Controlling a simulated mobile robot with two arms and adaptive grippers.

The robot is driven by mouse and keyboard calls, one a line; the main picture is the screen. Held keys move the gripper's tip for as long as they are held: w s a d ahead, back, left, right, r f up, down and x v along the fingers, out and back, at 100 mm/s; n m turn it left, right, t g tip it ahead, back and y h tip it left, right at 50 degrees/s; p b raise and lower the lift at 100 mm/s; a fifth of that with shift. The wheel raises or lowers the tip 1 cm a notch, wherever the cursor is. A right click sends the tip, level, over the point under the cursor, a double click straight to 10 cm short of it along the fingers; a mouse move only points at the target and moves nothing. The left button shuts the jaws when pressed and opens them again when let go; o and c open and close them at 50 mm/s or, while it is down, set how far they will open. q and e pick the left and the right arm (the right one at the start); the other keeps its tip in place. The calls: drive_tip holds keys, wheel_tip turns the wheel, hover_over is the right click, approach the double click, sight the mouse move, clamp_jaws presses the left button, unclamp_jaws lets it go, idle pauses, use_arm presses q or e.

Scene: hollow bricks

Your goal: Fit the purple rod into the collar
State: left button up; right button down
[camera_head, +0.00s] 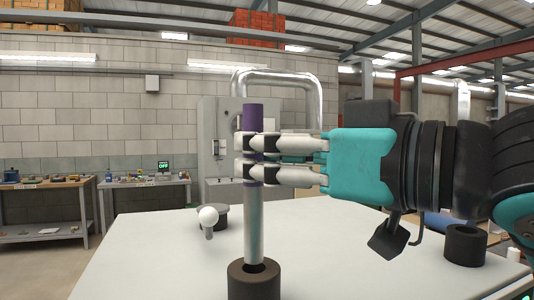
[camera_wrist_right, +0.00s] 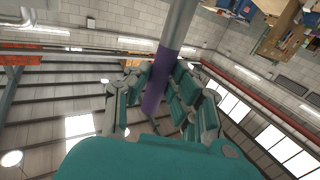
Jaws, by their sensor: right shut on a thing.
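The purple rod (camera_head: 253,118) stands close to upright, with a purple upper part and a bare metal lower shaft. My right gripper (camera_head: 248,157) comes in from the right and is shut on its purple part. In the right wrist view, the rod (camera_wrist_right: 158,82) runs between the fingers (camera_wrist_right: 168,90). A dark round collar (camera_head: 254,284) sits at the table's near edge. The rod's lower end meets the collar's dark mouth; I cannot tell how deep it reaches. My left gripper is not in view.
A second dark collar (camera_head: 465,246) stands at the right of the white table (camera_head: 150,258). The table's left part is clear.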

sight(261, 214)
drive_tip(key=shift+f+b, duration=3.05)
drive_tip(key=shift+f, duration=0.15)
drive_tip(key=c, duration=1.1)
unclamp_jaws()
drive_tip(key=shift+r, duration=0.1)
drive_tip(key=v, duration=1.2)
